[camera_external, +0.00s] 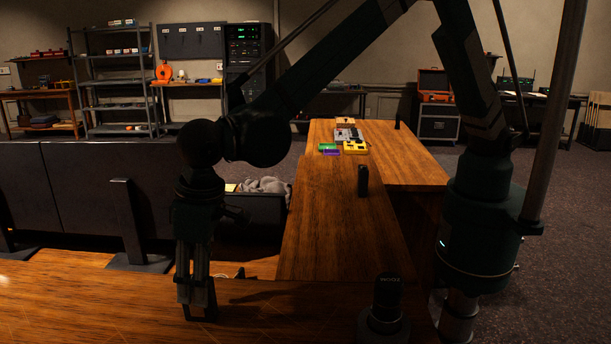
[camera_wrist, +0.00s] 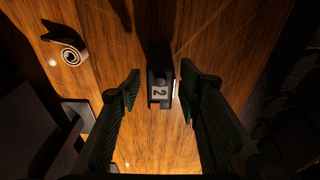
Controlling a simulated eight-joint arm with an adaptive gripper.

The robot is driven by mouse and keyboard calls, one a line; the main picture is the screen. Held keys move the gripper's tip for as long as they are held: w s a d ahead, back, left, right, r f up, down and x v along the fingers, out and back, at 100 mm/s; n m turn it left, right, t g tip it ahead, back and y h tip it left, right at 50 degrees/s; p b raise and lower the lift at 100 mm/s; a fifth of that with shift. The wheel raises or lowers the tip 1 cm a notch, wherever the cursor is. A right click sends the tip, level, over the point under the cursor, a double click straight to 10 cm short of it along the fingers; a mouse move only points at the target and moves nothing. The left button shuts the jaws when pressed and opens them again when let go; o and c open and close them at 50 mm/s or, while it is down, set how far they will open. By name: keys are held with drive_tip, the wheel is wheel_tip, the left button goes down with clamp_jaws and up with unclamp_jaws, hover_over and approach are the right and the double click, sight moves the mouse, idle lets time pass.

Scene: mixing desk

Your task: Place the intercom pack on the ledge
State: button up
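In the wrist view, a small black box with a white label marked "2" (camera_wrist: 160,90), which looks like the intercom pack, rests on the wooden surface. My gripper (camera_wrist: 160,78) has its two fingers spread to either side of it, with visible gaps. In the external view, my gripper (camera_external: 197,308) points down low over the wooden desktop (camera_external: 90,305) at the front left. The pack cannot be made out there and may be hidden by the fingers. I cannot tell which surface is the ledge.
A black upright object (camera_external: 362,181) stands on the long wooden counter (camera_external: 335,235). A dark cylinder marked "ZOOM" (camera_external: 387,298) stands at the front. Dark panels (camera_external: 85,195) rise behind the desktop. A coiled strap (camera_wrist: 70,54) lies left of the pack in the wrist view.

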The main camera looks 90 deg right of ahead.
drive_tip(key=r, duration=0.3)
drive_tip(key=s+r, duration=0.1)
drive_tip(key=r, duration=0.4)
drive_tip(key=shift+s+r, duration=0.15)
drive_tip(key=shift+r, duration=0.2)
idle(0.5)
drive_tip(key=shift+d+r, duration=0.15)
drive_tip(key=shift+d, duration=0.1)
drive_tip(key=s+d+r+t, duration=0.1)
drive_tip(key=s+d+r, duration=0.4)
drive_tip(key=d, duration=0.6)
drive_tip(key=s+d+r+t, duration=0.1)
drive_tip(key=s+d+r, duration=0.2)
drive_tip(key=d+r, duration=0.55)
drive_tip(key=s+d+r, duration=0.3)
drive_tip(key=s+d, duration=0.2)
drive_tip(key=d, duration=0.8)
drive_tip(key=s+d+f+t, duration=0.1)
drive_tip(key=s+d+f, duration=0.1)
drive_tip(key=s+d, duration=0.8)
drive_tip(key=s+d+f+t, duration=0.2)
drive_tip(key=s+d+f, duration=0.1)
drive_tip(key=s+d, duration=0.8)
drive_tip(key=shift+s, duration=1.7)
